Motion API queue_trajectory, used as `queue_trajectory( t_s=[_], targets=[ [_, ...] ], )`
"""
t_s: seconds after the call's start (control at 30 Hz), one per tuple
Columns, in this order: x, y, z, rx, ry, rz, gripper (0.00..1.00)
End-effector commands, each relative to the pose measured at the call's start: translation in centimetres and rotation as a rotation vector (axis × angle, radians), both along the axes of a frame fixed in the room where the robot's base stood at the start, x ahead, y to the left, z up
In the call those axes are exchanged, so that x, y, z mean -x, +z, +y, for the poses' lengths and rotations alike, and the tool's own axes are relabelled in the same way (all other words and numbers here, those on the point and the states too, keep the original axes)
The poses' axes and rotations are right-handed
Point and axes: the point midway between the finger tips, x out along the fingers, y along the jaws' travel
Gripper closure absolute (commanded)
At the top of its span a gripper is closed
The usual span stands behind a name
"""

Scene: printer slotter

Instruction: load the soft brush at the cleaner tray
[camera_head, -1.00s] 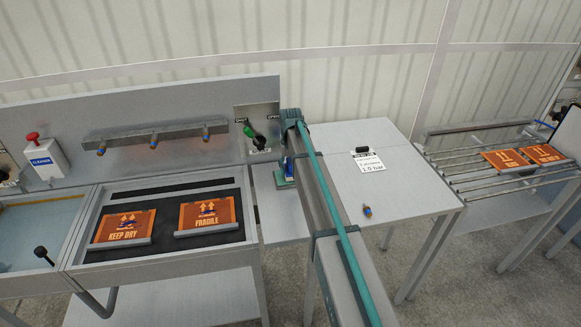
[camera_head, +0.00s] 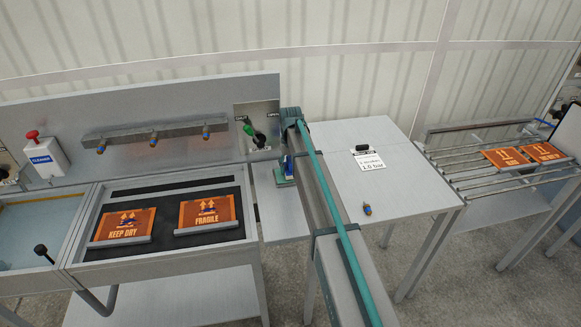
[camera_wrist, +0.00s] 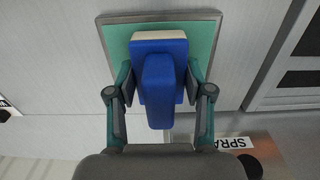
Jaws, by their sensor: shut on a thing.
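The soft brush (camera_wrist: 160,80) has a blue body and handle with a cream edge. My gripper (camera_wrist: 160,98) is shut on it, with one finger on each side. The brush is over a green pad (camera_wrist: 205,35) with a grey metal rim; I cannot tell whether it touches the pad. In the head view my arm hides most of the gripper, and only a bit of blue and green shows beside it. At the left is a pale blue tray (camera_head: 40,222), below a white box labelled CLEANER (camera_head: 45,160) with a red knob.
A black bed (camera_head: 168,243) holds two orange cards, KEEP DRY (camera_head: 122,225) and FRAGILE (camera_head: 208,210). A grey table (camera_head: 400,185) with a label and small nozzle stands right, before a roller rack (camera_head: 470,170).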

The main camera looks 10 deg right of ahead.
Motion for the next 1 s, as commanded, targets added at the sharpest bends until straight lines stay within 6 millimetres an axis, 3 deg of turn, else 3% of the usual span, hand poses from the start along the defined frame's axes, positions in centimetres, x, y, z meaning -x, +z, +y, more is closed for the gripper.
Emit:
queue_trajectory(
  t_s=[1.0],
  targets=[
    [-0.01, -0.74, 0.00, 0.000, 0.000, 0.000, 0.76]
  ],
)
